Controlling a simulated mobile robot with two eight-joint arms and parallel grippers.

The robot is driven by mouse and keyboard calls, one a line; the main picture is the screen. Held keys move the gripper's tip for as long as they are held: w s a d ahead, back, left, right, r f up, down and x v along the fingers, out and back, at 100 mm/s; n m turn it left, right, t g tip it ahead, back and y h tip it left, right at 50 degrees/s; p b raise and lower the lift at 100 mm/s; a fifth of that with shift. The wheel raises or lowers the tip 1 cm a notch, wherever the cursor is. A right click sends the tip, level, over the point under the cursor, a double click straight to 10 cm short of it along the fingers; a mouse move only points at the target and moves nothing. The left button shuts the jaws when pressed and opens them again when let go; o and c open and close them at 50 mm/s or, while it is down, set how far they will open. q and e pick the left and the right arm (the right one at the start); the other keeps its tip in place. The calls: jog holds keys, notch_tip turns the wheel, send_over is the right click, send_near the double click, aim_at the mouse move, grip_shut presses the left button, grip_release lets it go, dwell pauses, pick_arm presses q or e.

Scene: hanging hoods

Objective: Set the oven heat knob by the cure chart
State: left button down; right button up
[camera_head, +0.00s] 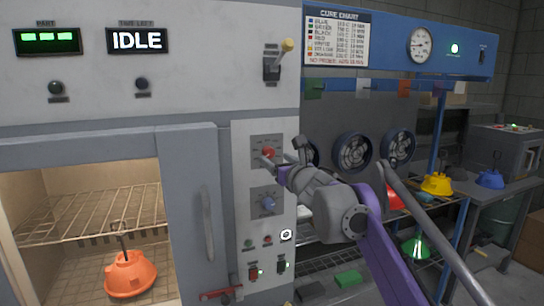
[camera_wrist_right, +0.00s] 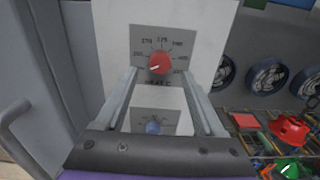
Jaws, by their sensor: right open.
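The red heat knob (camera_head: 268,153) sits on a grey dial plate on the oven's control panel. In the right wrist view the knob (camera_wrist_right: 160,63) has a white mark pointing to the lower left; the dial numbers are too small to read surely. My right gripper (camera_wrist_right: 159,74) is open, its fingers on either side of the knob in that view; contact cannot be told. The right gripper (camera_head: 282,153) also shows in the head view. The cure chart (camera_head: 336,38) hangs at top, with rows by colour. An orange hood (camera_head: 130,274) is inside the oven. My left gripper is not in view.
A blue timer-like knob (camera_head: 267,202) sits below the heat knob. The oven door (camera_head: 190,200) has a long handle. The display (camera_head: 137,40) reads IDLE. A yellow-tipped lever (camera_head: 287,45) juts out above. Fans and coloured hoods stand at right.

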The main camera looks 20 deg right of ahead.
aim_at(270, 154)
jog(key=shift+w+a, duration=0.2)
jog(key=shift+w, duration=1.85)
grip_shut()
